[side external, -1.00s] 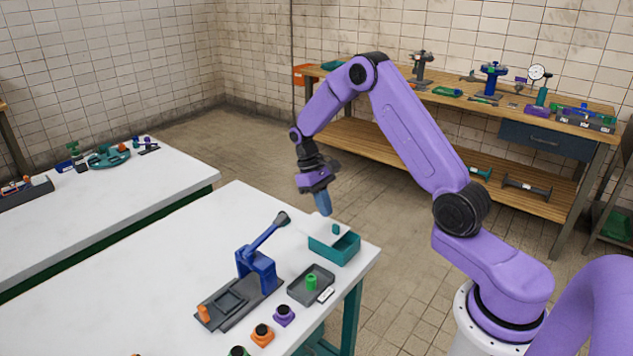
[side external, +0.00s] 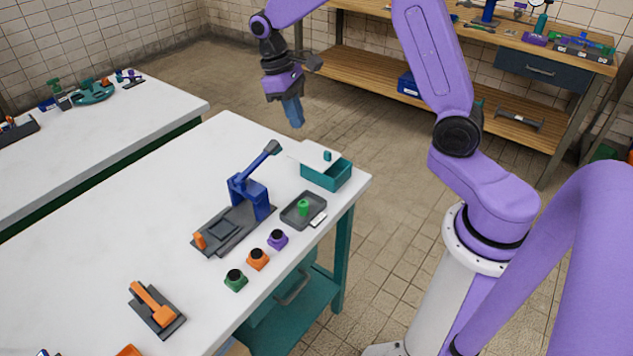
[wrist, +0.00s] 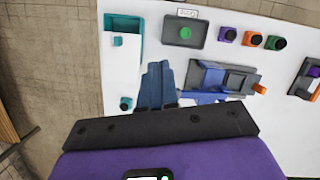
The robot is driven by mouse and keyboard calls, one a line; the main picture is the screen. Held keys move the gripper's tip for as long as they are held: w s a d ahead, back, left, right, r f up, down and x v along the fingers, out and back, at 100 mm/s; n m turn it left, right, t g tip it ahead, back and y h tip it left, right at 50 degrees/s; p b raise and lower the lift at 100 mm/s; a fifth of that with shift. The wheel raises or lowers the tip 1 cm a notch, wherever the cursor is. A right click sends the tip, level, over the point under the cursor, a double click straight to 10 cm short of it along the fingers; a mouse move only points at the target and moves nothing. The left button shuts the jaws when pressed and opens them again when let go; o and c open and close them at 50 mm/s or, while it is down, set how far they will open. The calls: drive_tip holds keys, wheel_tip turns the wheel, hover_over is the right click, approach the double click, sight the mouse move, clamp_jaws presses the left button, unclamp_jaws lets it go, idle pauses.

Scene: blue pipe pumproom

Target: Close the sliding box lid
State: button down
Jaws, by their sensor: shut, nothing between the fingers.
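The teal box (side external: 327,176) stands at the table's back right corner. Its white lid (side external: 309,152) with a small teal knob (side external: 327,156) is slid partly off and juts out to the far left. In the wrist view the box's open part (wrist: 123,20) is at the top left, and the white lid (wrist: 120,62) extends below it with its knob (wrist: 117,41). My gripper (side external: 297,124) hangs above and beyond the lid, blue fingers together, touching nothing. The shut fingers also show in the wrist view (wrist: 158,68), right of the lid.
A grey tray (side external: 303,210) with a green knob sits in front of the box. A blue lever press (side external: 245,195) stands left of it. Several coloured buttons (side external: 258,259) line the front edge. The table's left is mostly clear.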

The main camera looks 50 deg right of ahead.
drive_tip(key=s+a+r+n+t, duration=0.25)
drive_tip(key=s+a+n, duration=0.4)
drive_tip(key=s, duration=0.75)
drive_tip(key=s+n+y, duration=0.1)
drive_tip(key=s+n, duration=0.1)
drive_tip(key=s, duration=1.1)
drive_tip(key=shift+s, duration=0.4)
drive_tip(key=c, duration=1.5)
unclamp_jaws()
drive_tip(key=shift+s+f+n+t, duration=0.1)
drive_tip(key=shift+s+n+t, duration=0.1)
drive_tip(key=shift+n+t, duration=0.05)
drive_tip(key=o, duration=0.4)
drive_tip(key=shift+w, duration=0.15)
drive_tip(key=m, duration=1.2)
hover_over(328, 152)
wheel_tip(328, 152, down, 17)
drive_tip(key=shift+w, duration=0.1)
